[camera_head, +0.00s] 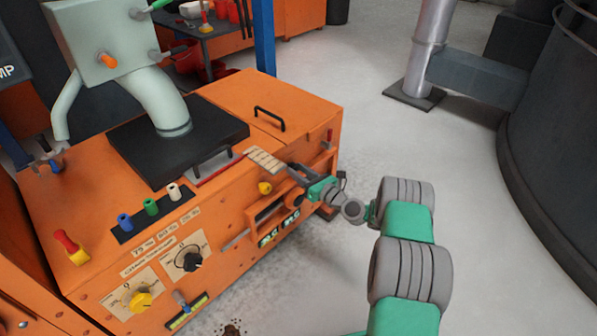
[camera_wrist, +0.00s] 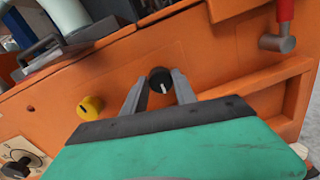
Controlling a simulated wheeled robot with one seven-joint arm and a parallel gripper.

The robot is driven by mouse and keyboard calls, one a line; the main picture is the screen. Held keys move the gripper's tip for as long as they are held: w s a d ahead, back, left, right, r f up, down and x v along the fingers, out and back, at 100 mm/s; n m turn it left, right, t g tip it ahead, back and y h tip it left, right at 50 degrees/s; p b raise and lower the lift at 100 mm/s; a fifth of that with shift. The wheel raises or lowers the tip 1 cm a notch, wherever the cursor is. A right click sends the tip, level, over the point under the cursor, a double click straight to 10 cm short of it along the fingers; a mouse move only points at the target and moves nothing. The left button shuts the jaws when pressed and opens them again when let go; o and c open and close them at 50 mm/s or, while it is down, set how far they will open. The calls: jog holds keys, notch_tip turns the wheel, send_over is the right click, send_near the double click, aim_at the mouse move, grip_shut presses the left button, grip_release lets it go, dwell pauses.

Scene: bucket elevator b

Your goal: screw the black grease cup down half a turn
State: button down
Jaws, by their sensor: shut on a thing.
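The black grease cup (camera_wrist: 160,80) shows in the wrist view as a small round black cap with a pale mark on its face. It sits at the orange front panel of the machine. My gripper (camera_wrist: 161,84) has one finger on each side of it and is shut on it. In the head view my gripper (camera_head: 303,173) is at the right end of the machine's front face, and the black cup cannot be made out there.
A yellow knob (camera_wrist: 90,107) is left of my gripper, also seen in the head view (camera_head: 265,188). A red-handled lever (camera_wrist: 284,20) is at the upper right. An orange ledge (camera_wrist: 255,82) runs right of the fingers. The floor (camera_head: 395,140) to the right is clear.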

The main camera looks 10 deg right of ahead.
jog(key=c, duration=1)
grip_release()
jog(key=p+v, duration=0.2)
jog(key=v, duration=0.5)
jog(key=shift+s, duration=0.35)
jog(key=shift+d, duration=0.15)
